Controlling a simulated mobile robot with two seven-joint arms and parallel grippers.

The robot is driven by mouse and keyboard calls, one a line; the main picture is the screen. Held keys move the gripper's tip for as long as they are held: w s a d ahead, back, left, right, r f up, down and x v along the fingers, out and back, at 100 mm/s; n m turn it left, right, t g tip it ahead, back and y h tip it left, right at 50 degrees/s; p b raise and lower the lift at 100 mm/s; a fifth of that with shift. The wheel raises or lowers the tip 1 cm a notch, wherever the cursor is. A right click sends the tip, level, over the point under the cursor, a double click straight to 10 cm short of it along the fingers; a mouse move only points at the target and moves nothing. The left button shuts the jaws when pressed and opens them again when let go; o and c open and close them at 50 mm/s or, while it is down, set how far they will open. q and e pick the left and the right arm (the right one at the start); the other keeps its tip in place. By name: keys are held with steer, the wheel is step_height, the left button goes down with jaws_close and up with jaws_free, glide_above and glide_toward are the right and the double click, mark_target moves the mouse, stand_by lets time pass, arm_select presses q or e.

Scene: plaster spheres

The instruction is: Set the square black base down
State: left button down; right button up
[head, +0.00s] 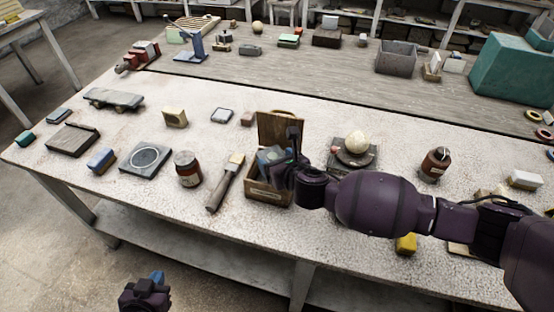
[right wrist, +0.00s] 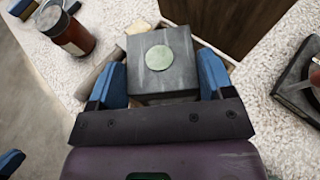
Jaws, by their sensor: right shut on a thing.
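The square black base (right wrist: 150,84) is a dark grey square block with a pale green disc on its top, seen in the right wrist view. My right gripper (right wrist: 162,78) is shut on it, with one blue finger on each side. In the head view my right gripper (head: 282,168) is at the open wooden box (head: 268,194), and the base is mostly hidden there. I cannot tell whether the base touches the box. My left gripper (head: 150,290) is at the bottom edge of the head view, away from the table, and its jaws are unclear.
The box's brown lid (head: 283,128) stands upright behind. A brush (head: 226,182) and a red-brown jar (head: 188,169) are left of the box. A pale sphere (head: 356,142) on a dark stand is to the right. Bare tabletop shows between the brush and the back objects.

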steer(key=shift+f+b, duration=0.75)
steer(key=shift+f, duration=0.4)
stand_by(0.7)
steer(key=o, duration=1.2)
steer(key=shift+o, duration=0.2)
steer(key=shift+f, duration=0.1)
steer(key=shift+r+p, duration=1.15)
steer(key=shift+p, duration=0.15)
steer(key=shift+r+p, duration=0.35)
steer(key=shift+r, duration=0.55)
